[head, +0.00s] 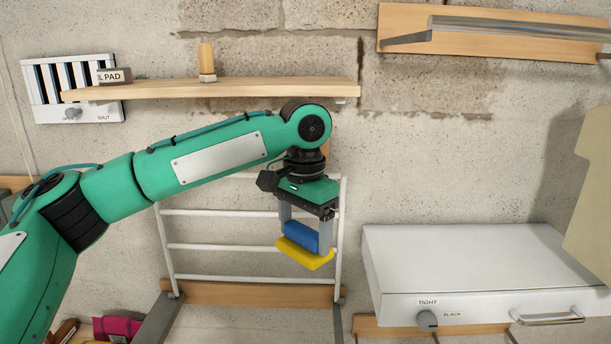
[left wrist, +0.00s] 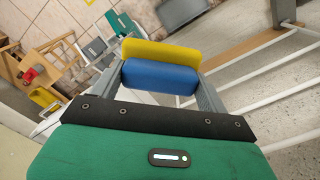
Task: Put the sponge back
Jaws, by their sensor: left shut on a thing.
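The sponge (head: 304,246) is a block with a blue layer and a yellow layer. My left gripper (head: 305,238) is shut on the sponge and holds it in the air in front of the white rack, with the yellow side lowest. In the left wrist view the sponge (left wrist: 160,68) sits between the two grey fingers of the left gripper (left wrist: 162,82), yellow side farthest from the palm. Its contact with anything else is not seen. My right gripper is not in view.
The white wall rack (head: 220,247) has several horizontal bars. A wooden shelf (head: 290,88) above carries a label block and a wooden peg. A white box (head: 480,258) with a knob and handle stands right. A magenta thing (head: 118,328) lies low left.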

